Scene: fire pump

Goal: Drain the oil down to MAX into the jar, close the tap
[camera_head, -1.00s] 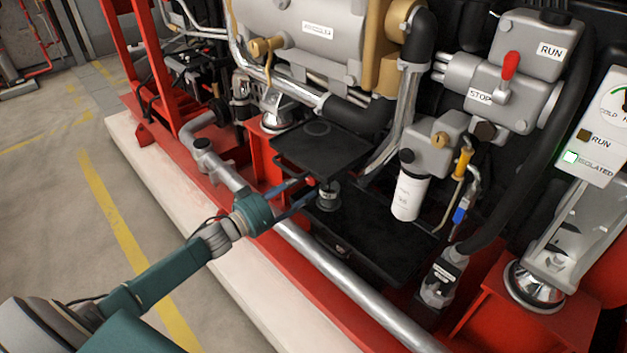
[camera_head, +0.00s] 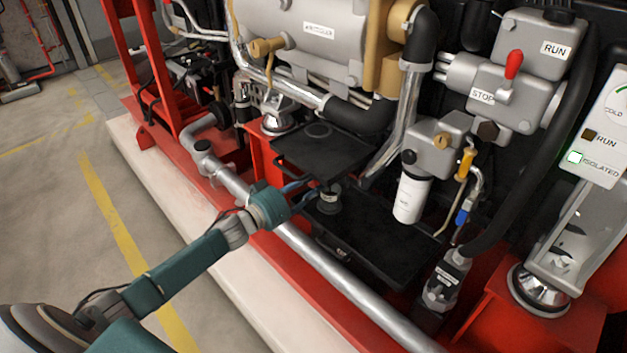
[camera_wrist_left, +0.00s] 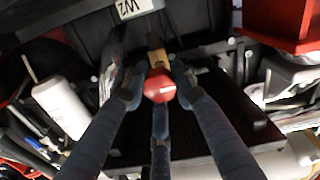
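My left gripper (camera_head: 303,188) reaches in from the left, between the upper black tray and the lower one. In the left wrist view, the gripper (camera_wrist_left: 158,88) has its fingers apart around a red knob (camera_wrist_left: 160,86) on a brass stem, which I take for the tap. A gap shows beside the knob; firm contact is not visible. A small dark jar-like vessel (camera_head: 329,202) with a pale label stands just right of the fingers, under the upper tray (camera_head: 290,155). Its contents and any oil level marks cannot be made out. My right gripper is out of view.
A silver pipe (camera_head: 330,272) and red frame run along the front below my arm. The lower black tray (camera_head: 385,255) lies around the vessel. A white filter (camera_head: 409,200) hangs to the right. Open floor (camera_head: 60,225) lies at the left.

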